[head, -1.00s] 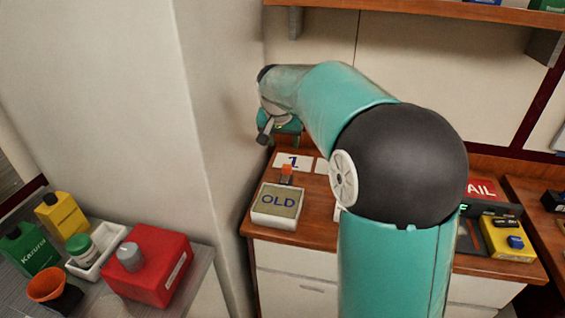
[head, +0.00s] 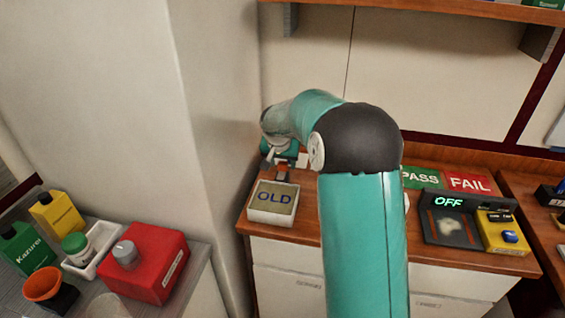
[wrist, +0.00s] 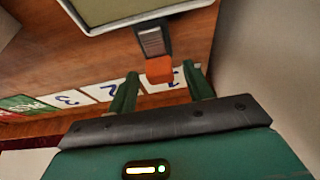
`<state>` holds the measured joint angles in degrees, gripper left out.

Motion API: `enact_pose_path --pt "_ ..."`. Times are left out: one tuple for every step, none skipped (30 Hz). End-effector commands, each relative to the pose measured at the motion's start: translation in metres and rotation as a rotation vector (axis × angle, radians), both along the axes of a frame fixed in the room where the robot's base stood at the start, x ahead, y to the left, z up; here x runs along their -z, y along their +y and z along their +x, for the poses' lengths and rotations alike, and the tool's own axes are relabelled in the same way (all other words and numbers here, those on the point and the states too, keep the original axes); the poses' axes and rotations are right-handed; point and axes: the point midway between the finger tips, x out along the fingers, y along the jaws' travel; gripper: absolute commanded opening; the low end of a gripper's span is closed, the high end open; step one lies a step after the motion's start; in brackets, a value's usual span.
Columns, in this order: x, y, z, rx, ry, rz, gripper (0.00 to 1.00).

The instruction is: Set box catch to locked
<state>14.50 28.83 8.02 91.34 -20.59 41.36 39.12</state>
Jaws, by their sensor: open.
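A white-rimmed box marked OLD (head: 272,203) sits on the wooden counter; its rim crosses the top of the wrist view (wrist: 165,13). A grey lever (wrist: 152,42) with an orange tip (wrist: 159,69) sticks out from the box's far side and looks like the box catch; no locked or unlocked mark is readable. My gripper (wrist: 160,70) is open, its two dark green fingers on either side of the orange tip, with a gap on each side. Whether the fingers are level with the tip in height is unclear. In the head view my gripper (head: 279,160) is just behind the box.
Number cards (wrist: 112,91) lie on the counter behind the box. A wall column (head: 200,120) stands close on the left. PASS (head: 420,178) and FAIL (head: 468,184) signs, a dark OFF unit (head: 447,203) and a yellow box (head: 503,235) are at the right. A red container (head: 143,262) is at lower left.

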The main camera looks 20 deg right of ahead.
Motion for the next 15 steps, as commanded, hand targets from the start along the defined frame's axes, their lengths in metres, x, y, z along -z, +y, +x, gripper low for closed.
enact_pose_path --pt "0.0021 -0.0005 0.0008 0.000 0.000 0.000 0.51" --pt "0.0026 -0.0007 0.0011 0.000 -0.001 -0.001 0.51" --pt "0.0030 -0.0007 0.0013 0.000 -0.001 0.000 0.51" --pt "0.0030 -0.0008 0.0014 0.000 -0.001 0.000 0.51" --pt "0.0030 -0.0008 0.0014 0.000 -0.001 0.000 0.51" --pt "0.0029 -0.0008 0.0013 0.000 -0.001 0.000 0.51" --pt "0.0028 -0.0008 0.0013 0.000 -0.001 0.000 0.51" --pt "0.0029 -0.0007 0.0012 0.000 -0.001 -0.001 0.51" --pt "0.0028 -0.0007 0.0012 0.000 -0.001 -0.001 0.51" --pt "0.0028 -0.0008 0.0011 0.000 -0.001 -0.001 0.45" --pt "0.0028 -0.0007 0.0012 0.000 -0.001 -0.001 0.39" --pt "0.0027 -0.0007 0.0012 0.000 -0.001 -0.001 0.31" --pt "0.0027 -0.0007 0.0012 0.000 -0.001 -0.001 0.25" --pt "0.0027 -0.0007 0.0011 0.000 -0.001 -0.001 0.20" --pt "0.0027 -0.0007 0.0011 0.000 -0.001 -0.001 0.12"
